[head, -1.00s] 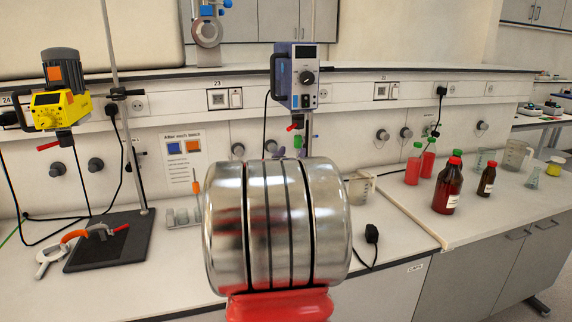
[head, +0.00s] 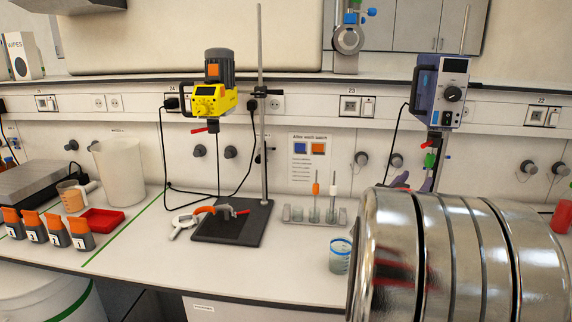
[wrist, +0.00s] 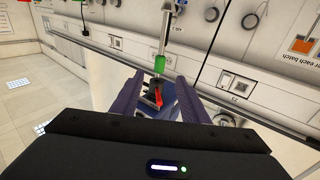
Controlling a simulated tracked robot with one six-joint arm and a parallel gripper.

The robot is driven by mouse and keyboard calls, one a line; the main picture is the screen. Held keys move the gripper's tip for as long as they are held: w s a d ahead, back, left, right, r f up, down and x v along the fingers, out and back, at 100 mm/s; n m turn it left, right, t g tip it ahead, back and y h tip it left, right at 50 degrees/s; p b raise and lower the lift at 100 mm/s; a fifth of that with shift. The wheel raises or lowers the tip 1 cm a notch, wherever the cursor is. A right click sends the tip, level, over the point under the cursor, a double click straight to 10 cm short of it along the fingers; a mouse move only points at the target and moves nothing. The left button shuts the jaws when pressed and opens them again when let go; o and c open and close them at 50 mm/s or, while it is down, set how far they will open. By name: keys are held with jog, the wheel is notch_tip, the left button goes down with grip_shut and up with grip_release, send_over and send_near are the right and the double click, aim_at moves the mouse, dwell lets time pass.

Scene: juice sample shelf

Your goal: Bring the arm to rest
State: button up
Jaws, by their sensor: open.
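My gripper (wrist: 160,86) shows in the wrist view as two purple fingers, spread apart with nothing held between them. Beyond and between the fingers are a metal rod with a green part (wrist: 160,64) and a red part (wrist: 158,98). In the head view, a large shiny metal link of my arm fills the lower right and hides most of the gripper. The blue-grey overhead stirrer (head: 441,92) stands behind that link, its lower part partly hidden.
A yellow stirrer (head: 215,98) stands over a dark base plate (head: 232,228). A tube rack (head: 300,216) and a small beaker (head: 340,256) stand left of my arm link. A red tray (head: 101,222), orange-topped containers (head: 57,230) and a white jug (head: 119,172) are farther left. The front middle bench is clear.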

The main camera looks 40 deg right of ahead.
jog(key=w+a+f+n+t+y, duration=0.1)
jog(key=w+a+f+y, duration=0.2)
jog(key=f, duration=0.2)
jog(key=w+a+f+n+t+y, duration=0.1)
jog(key=w+a+f+t+y, duration=0.15)
jog(key=f, duration=0.35)
jog(key=w+a+f+n+y, duration=0.2)
jog(key=a+f+y, duration=0.15)
jog(key=a, duration=0.45)
jog(key=w+a+f+n+y, duration=0.15)
jog(key=a+y, duration=0.25)
jog(key=a, duration=0.4)
jog(key=s+a+r+n+g+y, duration=0.1)
jog(key=s+a+n, duration=0.4)
jog(key=a, duration=1.2)
jog(key=s+a+r+n+g+y, duration=0.1)
jog(key=s+a+n+y, duration=0.3)
jog(key=a, duration=1.4)
jog(key=s+n, duration=0.1)
jog(key=s, duration=0.1)
jog(key=shift+s+y, duration=0.3)
jog(key=shift+s, duration=0.1)
